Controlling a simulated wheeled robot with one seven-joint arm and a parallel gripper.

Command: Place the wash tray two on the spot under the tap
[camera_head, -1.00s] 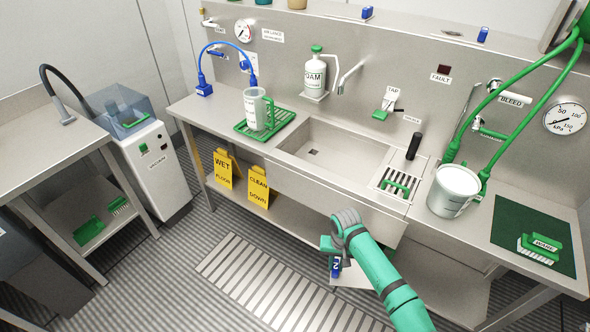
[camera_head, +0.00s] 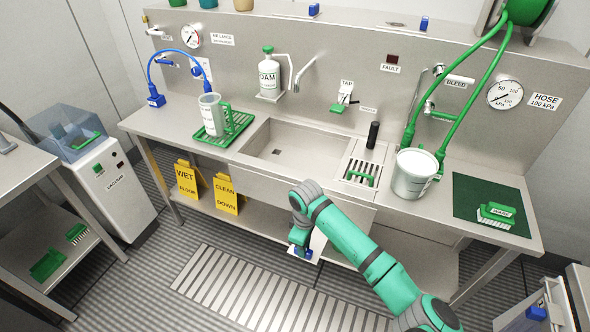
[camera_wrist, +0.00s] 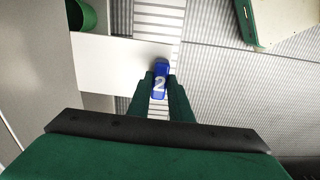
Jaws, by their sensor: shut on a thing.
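My gripper (camera_head: 301,247) is shut on the blue handle marked 2 (camera_wrist: 160,84) of a white tray, wash tray two (camera_wrist: 105,58). In the head view the tray (camera_head: 319,243) shows only partly behind my gripper, in front of the sink bench and below its top edge. The metal sink basin (camera_head: 292,152) lies behind and above it. A bent metal spout (camera_head: 304,72) stands at the basin's back, beside the foam bottle (camera_head: 268,75). The TAP label and green lever (camera_head: 342,98) are on the wall to its right. I cannot make out a marked spot.
A slotted grate (camera_head: 360,173) and black upright handle (camera_head: 373,135) are right of the basin. A white bucket (camera_head: 413,175) stands farther right. A clear jug (camera_head: 211,115) stands on a green rack at left. Yellow signs (camera_head: 226,194) stand on the lower shelf.

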